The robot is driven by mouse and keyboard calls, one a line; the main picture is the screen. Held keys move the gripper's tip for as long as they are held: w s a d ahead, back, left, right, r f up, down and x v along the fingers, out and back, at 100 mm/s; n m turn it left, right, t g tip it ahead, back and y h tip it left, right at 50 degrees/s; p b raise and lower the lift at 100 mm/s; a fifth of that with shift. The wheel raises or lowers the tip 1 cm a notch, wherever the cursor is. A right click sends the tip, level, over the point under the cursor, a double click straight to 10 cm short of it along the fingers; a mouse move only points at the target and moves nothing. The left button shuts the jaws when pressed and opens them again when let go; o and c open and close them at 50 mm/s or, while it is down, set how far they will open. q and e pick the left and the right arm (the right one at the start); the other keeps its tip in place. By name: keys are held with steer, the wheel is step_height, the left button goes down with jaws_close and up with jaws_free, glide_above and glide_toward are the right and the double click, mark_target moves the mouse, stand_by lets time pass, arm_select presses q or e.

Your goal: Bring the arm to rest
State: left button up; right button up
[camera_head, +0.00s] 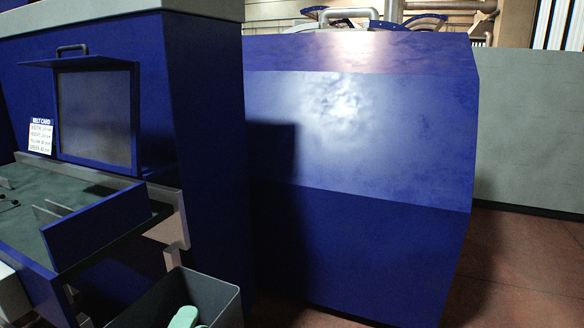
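Neither of my grippers shows in the head view, and no arm can be made out for sure. A pale shape at the lower left edge is cut off, and I cannot tell what it is.
A grey bin (215,297) holding a pale green item (185,317) is below. A large blue housing (370,150) fills the middle. Reddish floor (520,265) is clear at right.

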arm_select(q)
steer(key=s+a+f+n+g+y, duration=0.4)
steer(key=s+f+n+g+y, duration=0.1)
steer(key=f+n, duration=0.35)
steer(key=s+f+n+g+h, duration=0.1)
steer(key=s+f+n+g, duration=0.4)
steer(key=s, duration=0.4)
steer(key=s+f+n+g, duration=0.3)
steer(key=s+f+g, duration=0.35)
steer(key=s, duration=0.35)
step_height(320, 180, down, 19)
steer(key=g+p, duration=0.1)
steer(key=p, duration=0.3)
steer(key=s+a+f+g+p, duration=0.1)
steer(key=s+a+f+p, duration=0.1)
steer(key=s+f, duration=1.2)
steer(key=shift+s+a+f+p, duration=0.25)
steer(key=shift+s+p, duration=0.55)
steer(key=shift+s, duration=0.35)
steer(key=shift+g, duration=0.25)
